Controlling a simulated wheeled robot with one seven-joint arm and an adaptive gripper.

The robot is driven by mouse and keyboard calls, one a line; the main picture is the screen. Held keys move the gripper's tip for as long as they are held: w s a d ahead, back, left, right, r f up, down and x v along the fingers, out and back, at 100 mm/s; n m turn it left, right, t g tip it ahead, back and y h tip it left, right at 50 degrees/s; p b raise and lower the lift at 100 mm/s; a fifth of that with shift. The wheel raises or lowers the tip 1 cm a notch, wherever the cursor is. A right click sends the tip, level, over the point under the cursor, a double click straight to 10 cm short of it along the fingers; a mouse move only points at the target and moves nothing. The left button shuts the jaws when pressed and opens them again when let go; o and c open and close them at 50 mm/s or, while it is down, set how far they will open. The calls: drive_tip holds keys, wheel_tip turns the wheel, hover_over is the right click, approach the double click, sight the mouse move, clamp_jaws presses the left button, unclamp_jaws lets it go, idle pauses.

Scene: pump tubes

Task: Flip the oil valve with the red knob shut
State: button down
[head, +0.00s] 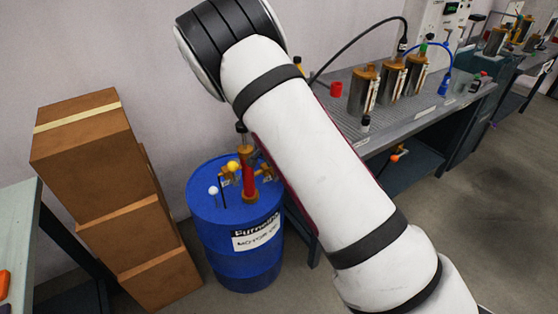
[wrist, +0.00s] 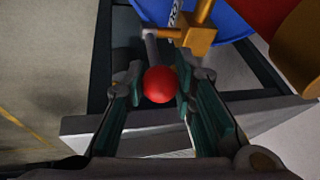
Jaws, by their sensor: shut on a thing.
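The red knob (wrist: 159,85) is a round ball between the fingertips of my gripper (wrist: 158,90) in the wrist view. The gripper is shut on it. A grey lever (wrist: 150,48) leads from the knob up to a brass valve (wrist: 198,37). The blue oil drum (head: 232,264) stands at middle left in the head view, with brass fittings and a red upright tube (head: 248,178) on top. A yellow knob (head: 233,166) and a white knob (head: 213,190) also show there. My arm hides the red knob and the gripper in the head view.
Stacked cardboard boxes (head: 88,165) stand left of the drum. A metal workbench (head: 425,112) with several cylinders stands to the right, behind my arm. A wall is close behind the drum. The floor at lower right is clear.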

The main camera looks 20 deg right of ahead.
drive_tip(key=shift+s+a+f+h, duration=0.1)
drive_tip(key=shift+s+a+h, duration=0.05)
drive_tip(key=shift+a+h, duration=0.15)
drive_tip(key=c, duration=1.3)
unclamp_jaws()
drive_tip(key=shift+a+r, duration=0.1)
drive_tip(key=shift+r, duration=0.3)
drive_tip(key=v, duration=1.1)
drive_tip(key=shift+s, duration=0.2)
drive_tip(key=shift+r, duration=0.15)
